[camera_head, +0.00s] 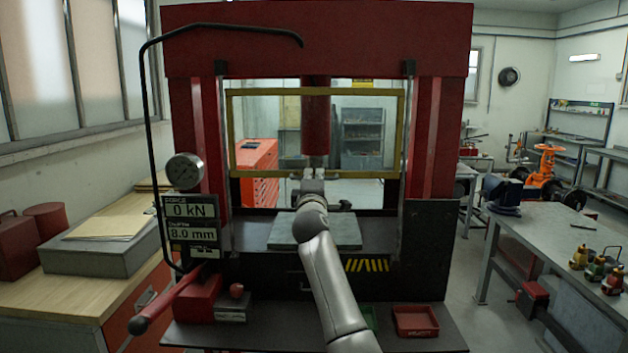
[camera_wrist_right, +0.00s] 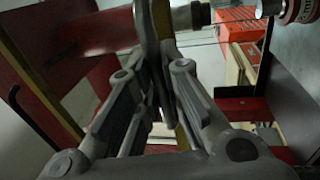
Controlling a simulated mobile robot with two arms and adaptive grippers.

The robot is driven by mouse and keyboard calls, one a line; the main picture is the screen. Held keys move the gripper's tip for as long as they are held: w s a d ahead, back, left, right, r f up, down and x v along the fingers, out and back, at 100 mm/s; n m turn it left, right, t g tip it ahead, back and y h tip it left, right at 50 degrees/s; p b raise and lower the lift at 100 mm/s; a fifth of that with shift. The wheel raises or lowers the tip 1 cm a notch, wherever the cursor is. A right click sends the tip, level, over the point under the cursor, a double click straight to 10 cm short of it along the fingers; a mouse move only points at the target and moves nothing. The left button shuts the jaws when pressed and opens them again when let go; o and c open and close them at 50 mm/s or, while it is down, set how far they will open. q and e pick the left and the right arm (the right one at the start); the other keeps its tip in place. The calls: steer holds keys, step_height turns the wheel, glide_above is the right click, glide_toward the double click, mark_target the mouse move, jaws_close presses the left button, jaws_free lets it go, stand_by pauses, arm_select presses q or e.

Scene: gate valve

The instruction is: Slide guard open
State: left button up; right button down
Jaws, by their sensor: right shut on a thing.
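The guard (camera_head: 236,132) is a clear panel in a yellow frame, hanging in the opening of the red press (camera_head: 320,45). Its lower bar runs across the opening above the press bed. My right gripper (camera_head: 313,175) is at the middle of that lower bar, in front of the ram. In the right wrist view my right gripper (camera_wrist_right: 158,60) has its fingers close together, shut on the guard's lower edge. My left gripper is not in view.
A grey plate (camera_head: 345,233) lies on the press bed below the guard. A black bent pipe (camera_head: 147,110) and a red lever (camera_head: 165,300) stand at the left side. A display (camera_head: 191,222) reads 0 kN and 8.0 mm. A red tray (camera_head: 415,320) sits in front.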

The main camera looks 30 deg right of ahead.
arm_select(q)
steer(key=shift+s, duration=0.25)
arm_select(e)
steer(key=c, duration=1.5)
jaws_free()
steer(key=shift+c, duration=0.2)
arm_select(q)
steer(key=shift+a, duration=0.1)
arm_select(e)
steer(key=shift+s+a+f, duration=0.1)
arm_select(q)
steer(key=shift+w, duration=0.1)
arm_select(e)
steer(key=v, duration=1.1)
steer(key=shift+s, duration=0.4)
steer(key=shift+a, duration=0.15)
